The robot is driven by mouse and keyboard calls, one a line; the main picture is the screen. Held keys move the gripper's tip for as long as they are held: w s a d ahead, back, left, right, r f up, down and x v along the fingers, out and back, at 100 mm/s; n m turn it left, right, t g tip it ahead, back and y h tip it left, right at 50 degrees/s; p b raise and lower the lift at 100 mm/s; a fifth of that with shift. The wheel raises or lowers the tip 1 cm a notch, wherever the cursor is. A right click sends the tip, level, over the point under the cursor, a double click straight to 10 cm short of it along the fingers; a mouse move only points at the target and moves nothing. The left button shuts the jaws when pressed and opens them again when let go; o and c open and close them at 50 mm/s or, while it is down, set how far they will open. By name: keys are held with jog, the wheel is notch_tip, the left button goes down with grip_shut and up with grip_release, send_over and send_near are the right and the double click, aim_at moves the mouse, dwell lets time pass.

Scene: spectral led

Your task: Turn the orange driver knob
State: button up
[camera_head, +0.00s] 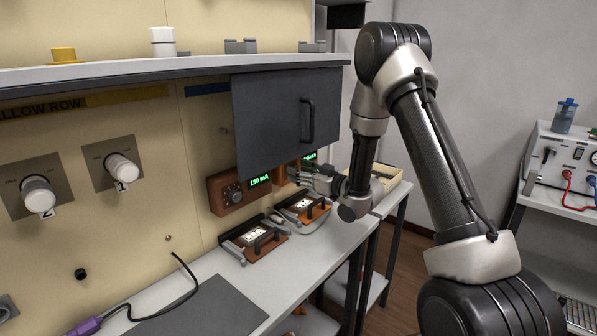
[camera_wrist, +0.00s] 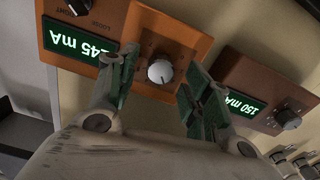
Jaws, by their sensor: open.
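The orange driver box (camera_wrist: 140,22) is in the wrist view, with a green display (camera_wrist: 72,40) reading 145 mA upside down. Its pale round knob (camera_wrist: 160,72) lies between the two finger pads. My gripper (camera_wrist: 163,66) is open, with a finger on either side of the knob; I see no clear contact, and the depth gap is hard to judge. In the head view my gripper (camera_head: 303,178) is at the wall under the dark cabinet door, and it and the wrist hide most of the orange driver (camera_head: 281,175).
A brown driver (camera_head: 228,197) reading 150 mA sits left of the orange one; it also shows at right in the wrist view (camera_wrist: 240,75). Two small fixtures with handles (camera_head: 255,240) (camera_head: 304,208) stand on the bench below. The dark cabinet door (camera_head: 270,120) hangs above.

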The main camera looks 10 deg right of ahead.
jog(key=shift+w+a, duration=0.3)
jog(key=shift+w, duration=0.2)
jog(key=shift+c, duration=0.3)
jog(key=c, duration=1)
jog(key=shift+o, duration=0.2)
